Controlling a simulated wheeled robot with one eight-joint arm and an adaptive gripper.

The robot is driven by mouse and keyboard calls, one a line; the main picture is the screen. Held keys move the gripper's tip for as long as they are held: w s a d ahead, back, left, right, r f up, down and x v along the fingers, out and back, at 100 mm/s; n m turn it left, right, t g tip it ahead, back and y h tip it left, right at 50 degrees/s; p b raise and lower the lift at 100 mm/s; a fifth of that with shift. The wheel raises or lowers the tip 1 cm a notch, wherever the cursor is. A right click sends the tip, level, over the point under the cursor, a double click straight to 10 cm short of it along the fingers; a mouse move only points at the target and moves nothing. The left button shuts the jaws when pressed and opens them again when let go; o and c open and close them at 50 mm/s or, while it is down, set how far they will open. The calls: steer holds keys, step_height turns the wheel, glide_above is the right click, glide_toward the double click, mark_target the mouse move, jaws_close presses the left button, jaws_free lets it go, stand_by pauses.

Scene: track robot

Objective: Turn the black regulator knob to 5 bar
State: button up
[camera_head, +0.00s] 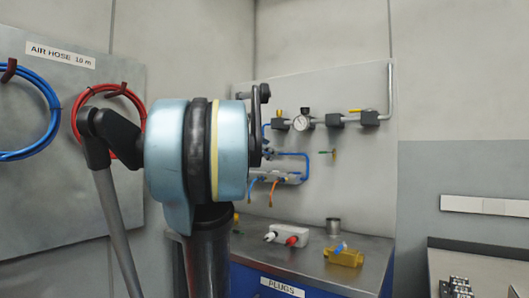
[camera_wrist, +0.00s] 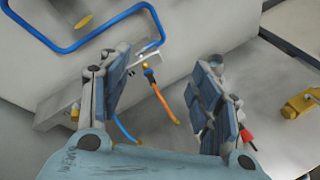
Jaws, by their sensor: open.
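In the head view a round white pressure gauge (camera_head: 302,123) sits on a grey pipe on the back panel. A small dark part (camera_head: 305,111) stands just above the gauge; it may be the black regulator knob, but it is too small to be sure. The gauge reading is too small to read. My gripper (camera_wrist: 165,58) shows in the wrist view with its two fingers spread wide and nothing between them. Beyond the fingers are the panel and an orange hose (camera_wrist: 161,100). The knob is not visible in the wrist view. In the head view my arm hides the gripper.
Dark fittings (camera_head: 336,121) and a yellow lever (camera_head: 355,111) share the pipe. A manifold with blue tubing (camera_head: 307,165) is below. The bench (camera_head: 315,272) bears a metal cup (camera_head: 333,227), a white-and-red item (camera_head: 288,235) and a yellow item (camera_head: 343,256). Hose coils hang left.

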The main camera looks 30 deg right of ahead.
steer(key=m+t+y, duration=0.6)
steer(key=m+t, duration=0.2)
steer(key=m, duration=1.3)
glide_toward(305, 108)
steer(key=x, duration=0.8)
steer(key=r+x, duration=0.1)
steer(key=x, duration=0.3)
steer(key=shift+w+d, duration=0.2)
steer(key=shift+w, duration=0.05)
steer(key=shift+g, duration=0.3)
steer(key=c, duration=1.1)
